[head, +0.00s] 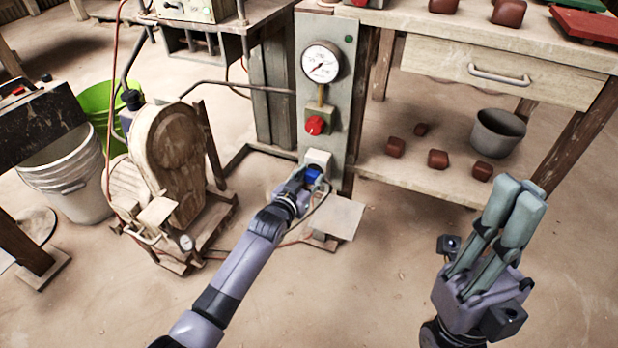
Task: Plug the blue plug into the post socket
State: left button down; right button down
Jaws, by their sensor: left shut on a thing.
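The grey post (334,108) stands in the middle of the head view, with a round gauge, a red knob and a pale socket box (319,159) low on its front. My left gripper (306,179) is at the socket box, shut on the blue plug (313,174). The plug is right at the box's lower front. The gripper partly hides it, and I cannot tell whether it is seated in the socket. A dark cable hangs from the plug. My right gripper (517,205) is raised at the right, empty, its fingers close together.
A wooden-cased machine (172,160) stands left of the post, with a red hose on the floor. A workbench (482,32) with a drawer is at the right, with reddish blocks and a grey bucket (497,133) on its lower shelf. The front floor is clear.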

pick_arm(q)
jog(key=shift+w+d, duration=0.1)
jog(key=shift+w, duration=0.3)
dwell(0.6)
